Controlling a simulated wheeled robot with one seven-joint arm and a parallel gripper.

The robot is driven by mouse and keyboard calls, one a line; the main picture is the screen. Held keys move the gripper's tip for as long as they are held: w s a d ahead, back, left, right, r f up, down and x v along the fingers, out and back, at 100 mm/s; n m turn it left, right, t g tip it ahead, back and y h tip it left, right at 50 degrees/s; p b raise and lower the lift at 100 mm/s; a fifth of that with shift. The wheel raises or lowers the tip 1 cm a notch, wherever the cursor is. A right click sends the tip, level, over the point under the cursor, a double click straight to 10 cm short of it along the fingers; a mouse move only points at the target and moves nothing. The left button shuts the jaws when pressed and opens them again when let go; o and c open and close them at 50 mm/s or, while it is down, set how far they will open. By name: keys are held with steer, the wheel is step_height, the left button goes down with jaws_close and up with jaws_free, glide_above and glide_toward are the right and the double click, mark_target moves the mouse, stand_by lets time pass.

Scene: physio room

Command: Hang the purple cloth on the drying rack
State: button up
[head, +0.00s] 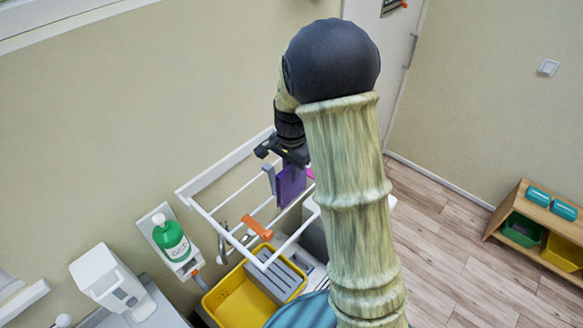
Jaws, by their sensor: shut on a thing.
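The purple cloth (290,187) hangs down below my gripper (270,167), which is shut on it. The cloth is among the bars of the white drying rack (188,191), at the rack's back right part. I cannot tell whether it touches or lies over a bar. My own arm stands in front and hides the right part of the rack and perhaps some of the cloth. A small pink patch (310,173) shows beside the cloth.
Below stand a yellow basin (236,303) and a grey ridged tray (284,277). A green bottle (170,240) sits in a wall holder at left, near a white dispenser (110,280). A wooden shelf (518,200) stands far right; floor between is clear.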

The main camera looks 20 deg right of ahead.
steer(key=f, duration=0.1)
steer(key=b, duration=0.3)
glide_above(292, 206)
steer(key=shift+w+f, duration=0.2)
steer(key=shift+f, duration=3.15)
steer(key=shift+f+b, duration=3)
steer(key=shift+f, duration=1.15)
steer(key=o, duration=0.9)
steer(key=shift+c, duration=0.2)
steer(key=shift+r, duration=0.15)
